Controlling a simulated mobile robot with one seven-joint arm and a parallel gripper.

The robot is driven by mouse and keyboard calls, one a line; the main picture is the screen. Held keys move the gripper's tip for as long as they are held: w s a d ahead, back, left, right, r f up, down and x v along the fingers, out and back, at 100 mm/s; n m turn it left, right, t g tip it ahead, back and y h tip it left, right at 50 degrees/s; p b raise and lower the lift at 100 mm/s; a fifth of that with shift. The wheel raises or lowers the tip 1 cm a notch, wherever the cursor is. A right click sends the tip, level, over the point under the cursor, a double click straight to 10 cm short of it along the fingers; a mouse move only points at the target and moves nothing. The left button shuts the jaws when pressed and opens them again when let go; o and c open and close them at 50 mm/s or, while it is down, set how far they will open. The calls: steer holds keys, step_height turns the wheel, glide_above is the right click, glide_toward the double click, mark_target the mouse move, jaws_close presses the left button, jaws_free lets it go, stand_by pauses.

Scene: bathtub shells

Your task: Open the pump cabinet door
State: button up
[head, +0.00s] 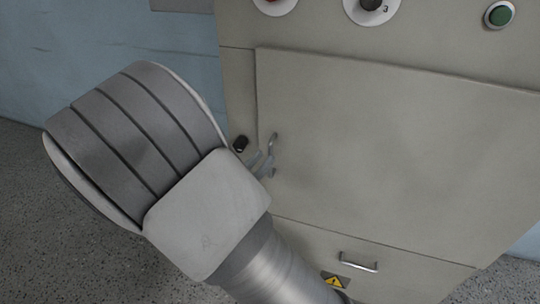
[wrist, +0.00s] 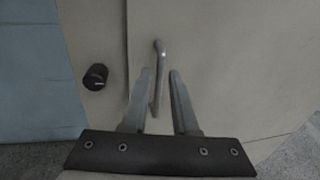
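The pump cabinet door (head: 400,150) is a large beige panel that looks closed against the cabinet front. Its handle (head: 273,142) is a slim upright metal bar near the door's left edge, and the handle also shows in the wrist view (wrist: 158,52). My gripper (wrist: 161,72) is open, its two grey fingers apart on either side of the handle. The handle's lower part lies nearer the left finger; I cannot tell whether they touch. In the head view, my arm hides part of the cabinet left of the handle, and only my fingertips (head: 263,165) show.
A black knob (wrist: 96,77) sits on the frame left of the door. A lower panel with a horizontal handle (head: 359,262) and a yellow warning label (head: 335,281) is below. A green button (head: 499,15) and dials are above. A blue wall (head: 110,30) and speckled floor lie left.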

mark_target(269, 153)
steer(key=shift+b+x, duration=0.35)
steer(key=shift+x, duration=1.8)
steer(key=shift+c, duration=0.3)
jaws_close()
